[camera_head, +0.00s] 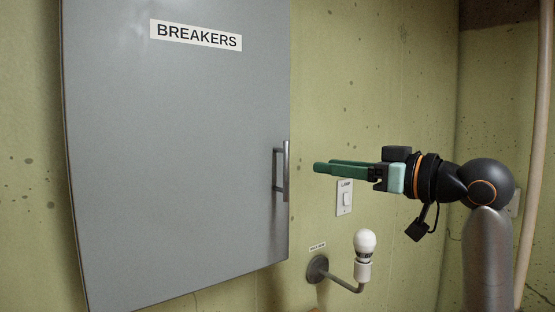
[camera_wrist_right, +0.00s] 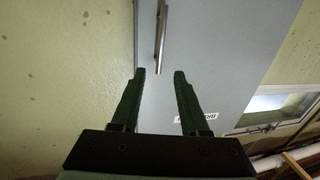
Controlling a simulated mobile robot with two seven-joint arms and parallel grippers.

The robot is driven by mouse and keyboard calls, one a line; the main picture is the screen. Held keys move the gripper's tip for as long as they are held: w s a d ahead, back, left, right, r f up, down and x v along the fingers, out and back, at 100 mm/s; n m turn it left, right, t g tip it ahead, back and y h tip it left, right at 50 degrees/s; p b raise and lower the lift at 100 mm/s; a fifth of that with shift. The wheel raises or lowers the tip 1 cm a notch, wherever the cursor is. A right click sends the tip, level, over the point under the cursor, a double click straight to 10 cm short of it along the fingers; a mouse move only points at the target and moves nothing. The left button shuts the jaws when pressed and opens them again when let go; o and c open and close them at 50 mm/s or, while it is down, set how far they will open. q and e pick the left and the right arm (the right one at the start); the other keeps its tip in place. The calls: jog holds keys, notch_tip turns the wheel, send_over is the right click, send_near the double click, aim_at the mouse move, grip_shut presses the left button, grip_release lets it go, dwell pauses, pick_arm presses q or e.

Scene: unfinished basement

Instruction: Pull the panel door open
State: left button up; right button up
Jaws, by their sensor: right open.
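The grey panel door (camera_head: 175,130) labelled BREAKERS is on the wall at the left in the head view. It looks shut. Its vertical metal handle (camera_head: 285,172) is near the door's right edge. My right gripper (camera_head: 318,168) is to the right of the handle and level with it, fingers pointing left, apart from it. In the right wrist view the two green fingers (camera_wrist_right: 159,72) are spread with nothing between them. The handle (camera_wrist_right: 161,35) lies beyond the fingertips, and the door (camera_wrist_right: 225,60) fills the right of that view. My left gripper does not show.
A switch plate labelled LAMP (camera_head: 345,198) is on the wall below my right gripper. A white bulb (camera_head: 365,243) on a bent arm sticks out lower down. A pale pipe (camera_head: 533,150) runs along the right. A window (camera_wrist_right: 282,105) shows in the wrist view.

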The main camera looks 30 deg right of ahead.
aim_at(287, 161)
jog(key=p+x, duration=0.3)
jog(key=x, duration=0.7)
jog(key=shift+w, duration=0.15)
jog(key=shift+w+a, duration=0.2)
jog(key=shift+w, duration=0.25)
grip_shut()
dwell(0.7)
